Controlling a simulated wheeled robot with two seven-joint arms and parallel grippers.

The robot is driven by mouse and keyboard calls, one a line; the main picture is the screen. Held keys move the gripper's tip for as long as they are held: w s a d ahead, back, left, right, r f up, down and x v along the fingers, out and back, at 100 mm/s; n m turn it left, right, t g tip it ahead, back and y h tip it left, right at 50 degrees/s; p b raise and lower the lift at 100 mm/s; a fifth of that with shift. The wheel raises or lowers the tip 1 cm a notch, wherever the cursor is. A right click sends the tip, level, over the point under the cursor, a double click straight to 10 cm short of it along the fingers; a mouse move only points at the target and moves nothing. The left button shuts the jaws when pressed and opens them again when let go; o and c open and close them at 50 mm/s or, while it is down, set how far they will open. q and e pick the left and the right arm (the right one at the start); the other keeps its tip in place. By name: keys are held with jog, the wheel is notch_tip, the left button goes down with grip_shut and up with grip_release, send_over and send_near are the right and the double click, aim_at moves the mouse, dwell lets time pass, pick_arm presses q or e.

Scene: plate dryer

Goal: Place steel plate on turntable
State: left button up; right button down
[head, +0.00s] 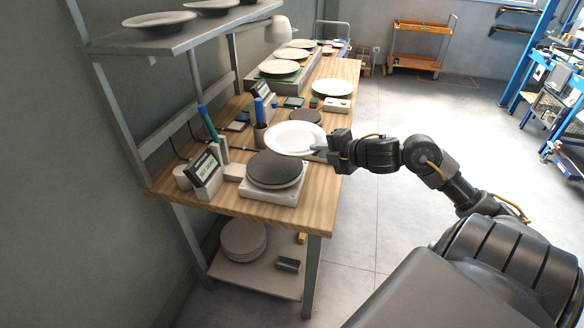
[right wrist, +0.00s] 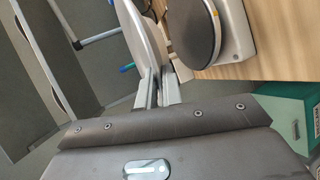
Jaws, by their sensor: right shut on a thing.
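A pale, shiny round plate (head: 295,138) is held by its right edge in my right gripper (head: 324,149), above the wooden bench and tilted slightly. In the right wrist view the fingers (right wrist: 158,88) are shut on the rim of the plate (right wrist: 146,32), which shows nearly edge-on. A dark round turntable disc (head: 274,169) on a white base sits on the bench just in front of the plate. In the right wrist view a dark disc (right wrist: 190,30) on a pale base is beside the plate, apart from it. My left gripper is not in view.
A second dark disc (head: 304,116) lies behind the plate. A small display (head: 204,169), a blue-topped holder (head: 260,108) and other plates (head: 333,87) stand on the bench (head: 318,205). A shelf (head: 180,40) overhangs at left. Open floor (head: 415,120) lies right.

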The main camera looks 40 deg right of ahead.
send_over(294, 178)
jog(key=f, duration=0.4)
jog(key=f+p, duration=0.1)
jog(key=f, duration=0.1)
jog(key=shift+s+d, duration=0.2)
jog(key=shift+s, duration=0.05)
jog(key=shift+w+a+f, duration=0.2)
jog(key=shift+w+f, duration=0.15)
jog(key=shift+f, duration=0.15)
notch_tip(294, 178, down, 3)
jog(key=shift+r+p, duration=0.1)
jog(key=shift+p, duration=0.45)
jog(key=shift+d, duration=0.1)
jog(key=c, duration=1.9)
grip_release()
jog(key=shift+s+f, duration=0.1)
jog(key=shift+f, duration=0.2)
jog(key=shift+o, duration=0.4)
jog(key=shift+r, duration=0.15)
